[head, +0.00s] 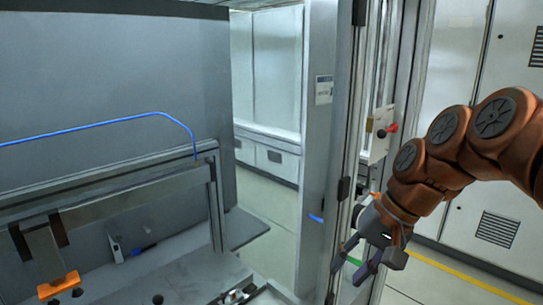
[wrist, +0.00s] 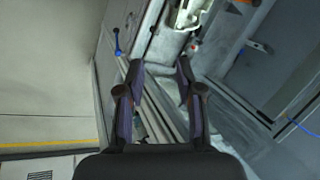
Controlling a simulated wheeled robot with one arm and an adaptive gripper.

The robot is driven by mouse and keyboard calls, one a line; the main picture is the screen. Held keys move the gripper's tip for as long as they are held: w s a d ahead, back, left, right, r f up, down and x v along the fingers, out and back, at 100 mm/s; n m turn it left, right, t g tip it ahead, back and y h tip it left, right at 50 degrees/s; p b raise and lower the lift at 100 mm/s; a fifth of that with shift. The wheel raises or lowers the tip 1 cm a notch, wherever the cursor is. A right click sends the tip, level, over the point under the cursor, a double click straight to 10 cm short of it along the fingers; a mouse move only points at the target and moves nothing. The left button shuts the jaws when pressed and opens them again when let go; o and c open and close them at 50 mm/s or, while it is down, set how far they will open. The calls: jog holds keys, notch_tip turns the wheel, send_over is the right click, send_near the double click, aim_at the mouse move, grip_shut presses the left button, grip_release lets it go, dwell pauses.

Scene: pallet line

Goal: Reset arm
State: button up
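My gripper (head: 362,262) hangs at the end of my orange arm at the right of the head view, with its fingers pointing down and to the left. Its two fingers are spread apart with nothing visible between them. The wrist view also shows the open gripper (wrist: 159,75), with a metal frame or rail behind the fingers. The gripper appears in front of the door post in the head view; I cannot tell whether it touches anything.
A grey machine bay with a metal frame (head: 130,190) and a blue hose (head: 95,127) fills the left. An orange part (head: 58,285) sits at the lower left. A post with a red knob (head: 392,127) stands beside my arm. Floor with a yellow line (head: 470,279) is clear at right.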

jog(key=s+d+f+n+g+h, duration=0.1)
jog(key=s+d+f+h, duration=0.1)
jog(key=s+f, duration=0.6)
jog(key=s+d+f+n+g+h, duration=0.1)
jog(key=s+d+f+n+h, duration=0.1)
jog(key=s+f, duration=0.6)
jog(key=s+h, duration=0.1)
jog(key=s, duration=0.4)
jog(key=shift+d+f+g+b, duration=0.15)
jog(key=shift+f+g+b, duration=0.05)
jog(key=shift+g+b, duration=0.2)
